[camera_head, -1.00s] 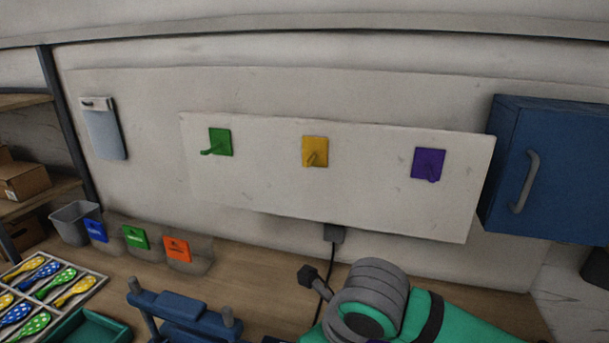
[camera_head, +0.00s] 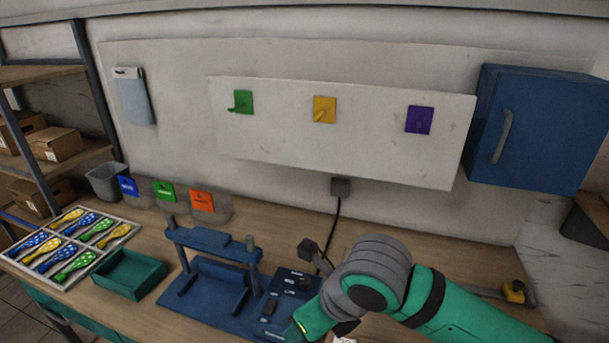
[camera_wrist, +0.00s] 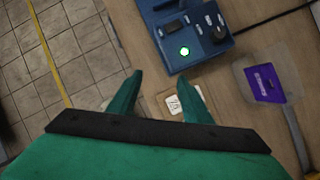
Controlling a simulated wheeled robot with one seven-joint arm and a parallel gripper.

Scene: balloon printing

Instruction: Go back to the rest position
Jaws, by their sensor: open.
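My gripper (camera_wrist: 160,98) shows in the wrist view with its two green fingers apart and nothing between them. It hangs over the front edge of the wooden workbench (camera_wrist: 135,35), with the tiled floor on the left. In the head view my green and grey arm reaches in from the lower right, and the gripper itself is hidden or out of frame. The blue press (camera_head: 215,270) stands on the bench left of my arm. Its control panel (camera_wrist: 195,30) shows a lit green button in the wrist view.
A purple-labelled holder (camera_wrist: 264,84) and a small white card (camera_wrist: 173,105) lie near the gripper. A tray of balloons (camera_head: 70,245) and a green bin (camera_head: 128,272) are at the left. A blue cabinet (camera_head: 540,130) hangs at right; a hook board (camera_head: 290,140) is on the wall.

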